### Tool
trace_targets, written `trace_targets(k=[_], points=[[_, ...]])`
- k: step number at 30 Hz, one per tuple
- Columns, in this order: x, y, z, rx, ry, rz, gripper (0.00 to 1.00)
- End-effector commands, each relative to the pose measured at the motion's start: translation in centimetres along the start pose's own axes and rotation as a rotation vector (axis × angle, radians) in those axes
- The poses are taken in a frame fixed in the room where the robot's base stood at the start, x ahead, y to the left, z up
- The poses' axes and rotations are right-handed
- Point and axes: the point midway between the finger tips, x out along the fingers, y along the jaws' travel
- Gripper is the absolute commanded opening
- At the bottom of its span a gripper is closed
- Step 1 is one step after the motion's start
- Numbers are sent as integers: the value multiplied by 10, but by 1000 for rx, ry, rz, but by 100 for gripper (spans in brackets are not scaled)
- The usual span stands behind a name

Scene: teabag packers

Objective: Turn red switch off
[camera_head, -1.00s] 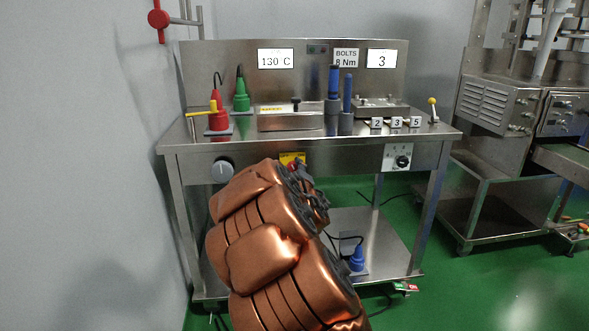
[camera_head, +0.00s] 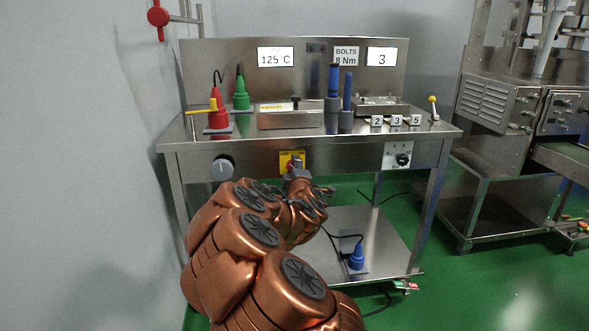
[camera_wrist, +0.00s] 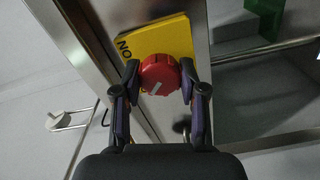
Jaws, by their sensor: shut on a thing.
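The red switch (camera_wrist: 158,74) is a round knob with a white mark, on a yellow plate (camera_wrist: 166,36) on the front of the steel table. In the wrist view my gripper (camera_wrist: 160,84) is shut on the red switch, one finger on each side of it. The white mark lies slanted in this view. In the head view the yellow plate (camera_head: 291,158) shows at the table's front panel, and my gripper (camera_head: 294,167) covers most of the switch there.
A grey dial (camera_head: 222,169) is left of the plate and a black knob (camera_head: 402,160) on a white plate is right. Red (camera_head: 217,115) and green (camera_head: 240,97) plugs stand on the table top. A lower shelf (camera_head: 385,235) holds a blue plug (camera_head: 357,257).

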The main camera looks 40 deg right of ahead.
Motion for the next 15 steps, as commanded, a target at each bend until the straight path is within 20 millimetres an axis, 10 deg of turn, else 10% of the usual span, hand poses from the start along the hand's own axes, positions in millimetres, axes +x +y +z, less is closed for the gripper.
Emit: trace_targets(k=[5,6,15], points=[[0,0,0,-1,0,-1,7],[0,0,0,-1,0,-1,43],[0,0,0,0,0,0,67]])
